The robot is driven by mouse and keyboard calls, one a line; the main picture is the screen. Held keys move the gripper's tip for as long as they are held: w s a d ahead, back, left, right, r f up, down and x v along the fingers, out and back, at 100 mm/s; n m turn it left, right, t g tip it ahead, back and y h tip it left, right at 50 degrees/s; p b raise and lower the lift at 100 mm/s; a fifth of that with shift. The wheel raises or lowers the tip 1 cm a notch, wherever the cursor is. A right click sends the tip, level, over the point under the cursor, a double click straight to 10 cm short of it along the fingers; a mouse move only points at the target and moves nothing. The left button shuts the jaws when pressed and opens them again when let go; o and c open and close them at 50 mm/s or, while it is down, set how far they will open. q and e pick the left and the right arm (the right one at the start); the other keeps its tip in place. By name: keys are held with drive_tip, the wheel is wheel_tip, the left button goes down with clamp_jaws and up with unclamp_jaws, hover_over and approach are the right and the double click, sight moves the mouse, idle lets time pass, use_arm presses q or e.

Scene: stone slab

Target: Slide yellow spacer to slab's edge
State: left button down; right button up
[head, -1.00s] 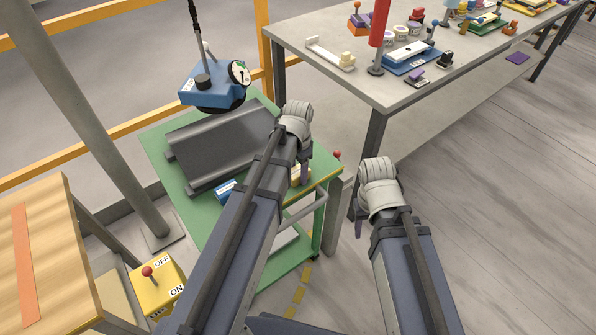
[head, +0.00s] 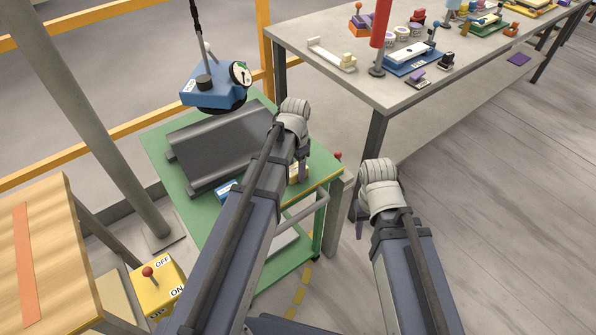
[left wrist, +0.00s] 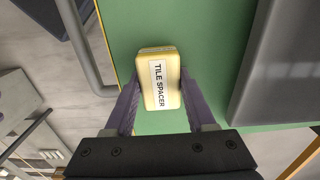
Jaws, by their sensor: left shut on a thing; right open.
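The yellow spacer (left wrist: 153,98), labelled TILE SPACER, lies on the green trolley top (left wrist: 210,30) in the left wrist view. A purple finger of my left gripper (left wrist: 160,100) is on each side of it, and the gripper is shut on it. In the head view my left gripper (head: 302,170) partly hides the spacer (head: 293,178) near the trolley's right edge. The dark grey slab (head: 225,145) lies left of it, with a gap of green between them, which shows beside the slab in the wrist view (left wrist: 285,65). My right gripper (head: 360,229) is open, right of the trolley; its fingers are mostly hidden.
A blue lifter with a gauge (head: 213,92) hangs over the slab's far end. A small blue box (head: 226,188) is by the slab's near side. The trolley's handle (head: 308,212) is at its near edge. A grey table (head: 350,85) with several items stands behind right.

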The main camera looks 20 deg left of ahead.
use_arm(q)
drive_tip(key=shift+w+a, duration=0.9)
drive_tip(key=shift+a, duration=0.25)
drive_tip(key=shift+w+a, duration=0.85)
drive_tip(key=shift+a, duration=0.25)
drive_tip(key=shift+c, duration=0.7)
unclamp_jaws()
drive_tip(key=shift+r, duration=0.15)
wheel_tip(320, 180, up, 8)
drive_tip(key=p, duration=0.8)
drive_tip(key=shift+f, duration=0.2)
drive_tip(key=shift+s+d, duration=0.1)
drive_tip(key=shift+d, duration=0.05)
